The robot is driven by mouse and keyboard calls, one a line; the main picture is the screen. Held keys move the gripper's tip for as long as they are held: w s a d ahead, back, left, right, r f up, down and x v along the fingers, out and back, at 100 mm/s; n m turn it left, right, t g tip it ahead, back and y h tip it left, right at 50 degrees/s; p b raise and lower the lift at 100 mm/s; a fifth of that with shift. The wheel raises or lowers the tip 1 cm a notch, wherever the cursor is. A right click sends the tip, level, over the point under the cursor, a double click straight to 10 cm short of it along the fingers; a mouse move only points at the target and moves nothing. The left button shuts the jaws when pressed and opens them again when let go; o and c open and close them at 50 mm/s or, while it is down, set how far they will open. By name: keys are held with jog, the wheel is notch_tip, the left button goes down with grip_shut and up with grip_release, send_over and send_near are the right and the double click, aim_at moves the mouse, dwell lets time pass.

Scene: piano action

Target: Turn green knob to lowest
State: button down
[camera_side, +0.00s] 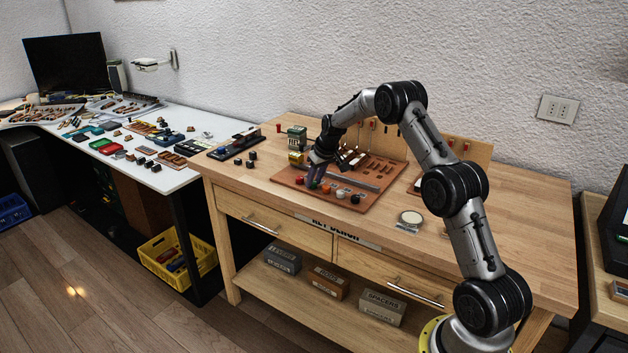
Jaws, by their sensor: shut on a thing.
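A brown panel (285,177) lies on the wooden bench, with a row of small knobs near its front edge.
A grey rail (360,183) runs behind the knobs, with slotted wooden parts behind it. A green box (297,138) and a yellow block (296,157) stand at the back left. A round disc (411,218) lies at right.

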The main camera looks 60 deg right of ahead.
jog(key=n, duration=0.2)
jog(key=n+y, duration=0.2)
jog(key=n, duration=0.1)
jog(key=shift+d+n, duration=0.3)
jog(key=n+y, duration=0.1)
jog(key=n, duration=0.2)
jog(key=n+g+y, duration=0.1)
jog(key=n, duration=0.2)
jog(key=shift+w+d, duration=0.1)
jog(key=shift+d, duration=0.05)
jog(key=shift+n, duration=0.3)
jog(key=c, duration=0.6)
grip_release()
jog(key=v, duration=1.4)
jog(key=shift+d, duration=0.2)
jog(key=shift+w+f, duration=0.1)
